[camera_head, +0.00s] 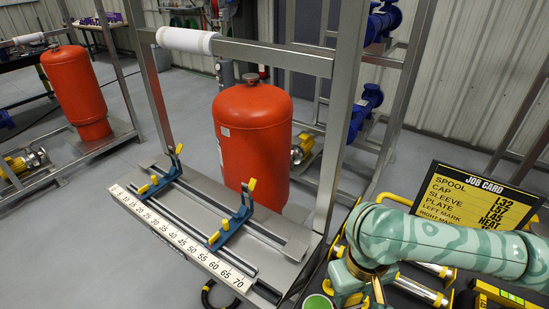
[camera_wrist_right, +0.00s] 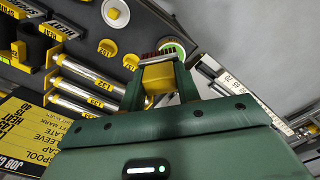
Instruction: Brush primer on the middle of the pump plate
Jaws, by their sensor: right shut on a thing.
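My right gripper (camera_wrist_right: 156,78) is shut on a brush (camera_wrist_right: 157,75) in the right wrist view. The brush has a yellow body and dark red bristles. A round pot with a green rim (camera_wrist_right: 173,47) shows close behind the bristles; I cannot tell if they touch it. The green pot (camera_head: 317,301) also shows at the bottom edge of the head view, left of my right arm. The brush is hidden in the head view. A grey metal bench plate (camera_head: 270,258) with rails stands left of the pot; I cannot tell if it is the pump plate. My left gripper is out of view.
Blue clamps with yellow handles (camera_head: 233,224) stand on the rails behind a numbered ruler (camera_head: 180,237). A red tank (camera_head: 253,135) and a steel upright (camera_head: 341,110) stand behind. A job card (camera_head: 474,200) and a rack of labelled silver cylinders (camera_wrist_right: 85,88) are near my right arm.

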